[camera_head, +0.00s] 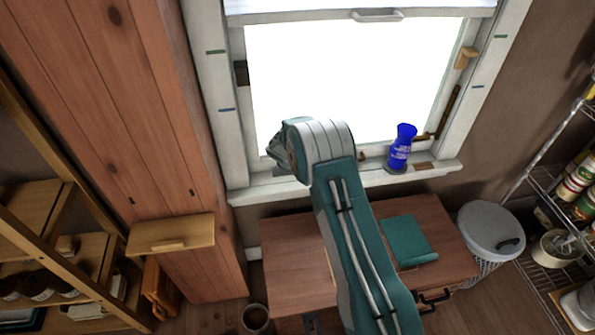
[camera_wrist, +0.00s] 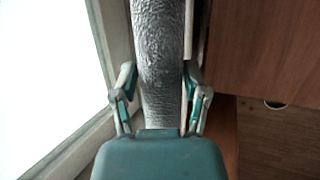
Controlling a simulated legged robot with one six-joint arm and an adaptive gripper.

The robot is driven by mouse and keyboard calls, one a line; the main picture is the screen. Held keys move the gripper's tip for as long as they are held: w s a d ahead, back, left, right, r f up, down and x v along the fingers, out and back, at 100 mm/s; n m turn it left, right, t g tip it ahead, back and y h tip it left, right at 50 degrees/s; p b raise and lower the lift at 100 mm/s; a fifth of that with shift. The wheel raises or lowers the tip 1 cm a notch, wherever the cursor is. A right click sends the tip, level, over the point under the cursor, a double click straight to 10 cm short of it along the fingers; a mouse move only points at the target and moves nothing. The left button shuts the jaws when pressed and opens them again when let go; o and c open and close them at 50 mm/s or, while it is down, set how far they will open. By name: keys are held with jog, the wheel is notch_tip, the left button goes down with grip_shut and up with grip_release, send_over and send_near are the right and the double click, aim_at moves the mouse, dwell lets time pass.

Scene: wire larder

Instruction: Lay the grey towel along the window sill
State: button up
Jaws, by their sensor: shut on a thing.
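The grey towel (camera_wrist: 160,55) is a long, wrinkled strip in the wrist view, running away from my gripper (camera_wrist: 159,80). My gripper's two fingers are closed against its sides. The window sill (camera_head: 255,190) is white and runs under the bright window in the head view. In the wrist view the window frame (camera_wrist: 112,30) lies just left of the towel. My wrist is over the left half of the sill in the head view and hides most of the towel. I cannot tell whether the towel rests on the sill.
A wooden desk (camera_head: 290,250) with a green folded item (camera_head: 408,241) is below. A tall wooden cupboard (camera_head: 130,100) stands left of the window. A lidded bin (camera_head: 490,230) and wire shelving (camera_head: 545,185) are at right.

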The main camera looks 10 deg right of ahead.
jog(key=w+f, duration=0.2)
jog(key=w+d+f, duration=0.1)
jog(key=w+f, duration=0.1)
jog(key=w, duration=0.1)
jog(key=w+d+f, duration=0.1)
jog(key=w+f, duration=0.2)
jog(key=shift+w, duration=0.1)
jog(key=shift+w+f, duration=0.2)
jog(key=shift+f, duration=1.65)
jog(key=o, duration=1)
jog(key=shift+r, duration=0.1)
